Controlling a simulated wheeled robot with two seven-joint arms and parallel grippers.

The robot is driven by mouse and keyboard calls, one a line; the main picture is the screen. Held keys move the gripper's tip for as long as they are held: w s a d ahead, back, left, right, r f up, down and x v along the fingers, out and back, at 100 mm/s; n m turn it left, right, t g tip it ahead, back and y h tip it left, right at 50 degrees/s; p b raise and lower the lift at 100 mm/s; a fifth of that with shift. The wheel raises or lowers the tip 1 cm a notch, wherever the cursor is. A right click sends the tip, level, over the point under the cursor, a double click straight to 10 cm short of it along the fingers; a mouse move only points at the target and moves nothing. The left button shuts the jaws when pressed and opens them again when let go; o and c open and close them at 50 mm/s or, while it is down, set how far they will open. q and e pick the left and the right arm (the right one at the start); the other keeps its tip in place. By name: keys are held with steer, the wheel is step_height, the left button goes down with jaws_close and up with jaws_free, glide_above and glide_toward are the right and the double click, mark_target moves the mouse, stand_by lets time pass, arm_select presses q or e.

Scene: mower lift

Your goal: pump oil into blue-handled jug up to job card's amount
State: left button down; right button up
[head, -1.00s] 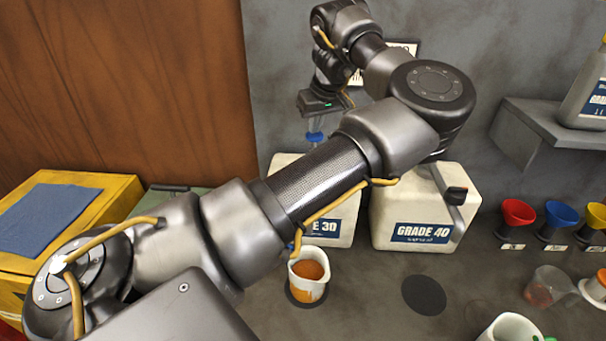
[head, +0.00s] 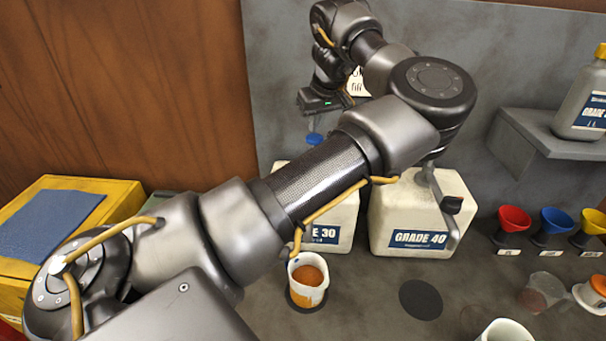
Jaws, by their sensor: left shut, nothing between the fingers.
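A white jug (head: 296,298) with orange-brown oil in it stands upright on a dark round spot in front of the GRADE 30 container (head: 343,225). Its handle does not show, so I cannot tell the handle's colour. My left gripper (head: 314,130) points down above the GRADE 30 container, with blue at its lower end; it is shut with nothing held. My left arm hides the container's upper part and whatever pump stands on it. A white card (head: 357,84) on the back wall is mostly hidden, its amount unreadable. My right gripper is out of view.
A GRADE 40 container (head: 405,215) with a grey pump spout stands right, behind an empty dark spot (head: 421,299). Red (head: 513,218), blue (head: 555,220) and yellow funnels stand farther right. A grey bottle (head: 583,105) sits on a shelf. Another white vessel (head: 506,331) is cut off at the bottom.

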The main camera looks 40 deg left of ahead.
arm_select(q)
steer(key=shift+r, duration=0.1)
step_height(320, 180, up, 6)
steer(key=p, duration=0.5)
stand_by(0.5)
